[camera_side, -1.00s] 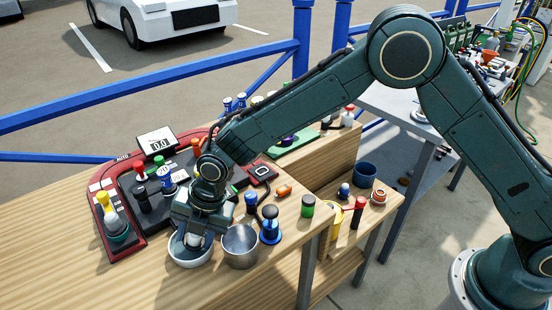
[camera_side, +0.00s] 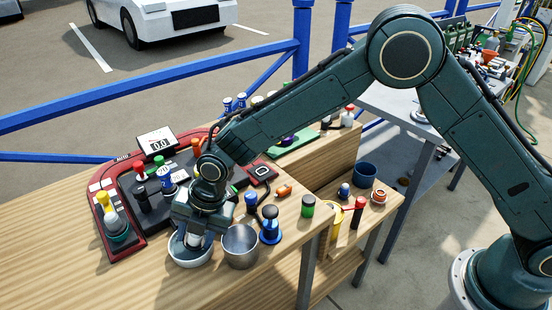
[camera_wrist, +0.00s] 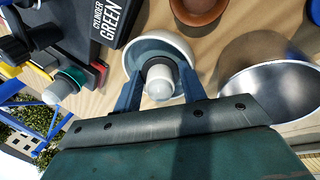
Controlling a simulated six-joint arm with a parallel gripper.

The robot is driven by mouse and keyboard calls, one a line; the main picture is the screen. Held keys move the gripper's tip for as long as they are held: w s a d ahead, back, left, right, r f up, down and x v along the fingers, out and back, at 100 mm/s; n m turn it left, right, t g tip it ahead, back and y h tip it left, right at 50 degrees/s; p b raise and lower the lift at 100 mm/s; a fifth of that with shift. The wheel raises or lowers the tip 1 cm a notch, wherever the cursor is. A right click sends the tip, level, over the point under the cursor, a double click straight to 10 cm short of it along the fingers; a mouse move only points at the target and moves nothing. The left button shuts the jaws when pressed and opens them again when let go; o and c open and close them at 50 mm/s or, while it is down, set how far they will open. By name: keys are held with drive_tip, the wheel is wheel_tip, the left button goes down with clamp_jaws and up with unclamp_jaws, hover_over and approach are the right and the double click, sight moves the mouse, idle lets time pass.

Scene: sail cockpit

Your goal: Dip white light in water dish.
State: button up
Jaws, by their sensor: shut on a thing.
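The white light (camera_wrist: 159,85) has a pale domed end and a dark collar. My gripper (camera_wrist: 159,80) is shut on it, one finger on each side, in the wrist view. In the side view my gripper (camera_side: 196,238) is over the water dish (camera_side: 188,261), a small pale round bowl, and the light's lower part shows white inside the rim. The dish (camera_wrist: 146,45) also shows behind the light in the wrist view. I cannot tell how deep the light is or see the water surface.
A metal cup (camera_side: 240,247) stands close to the right of the dish. A red-edged control panel (camera_side: 125,245) with colored knobs lies to the left and behind. A blue-based joystick-like piece (camera_side: 270,226) stands farther right. The front left of the wooden table is clear.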

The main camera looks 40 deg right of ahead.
drive_tip(key=shift+r, duration=0.15)
drive_tip(key=shift+r, duration=4.4)
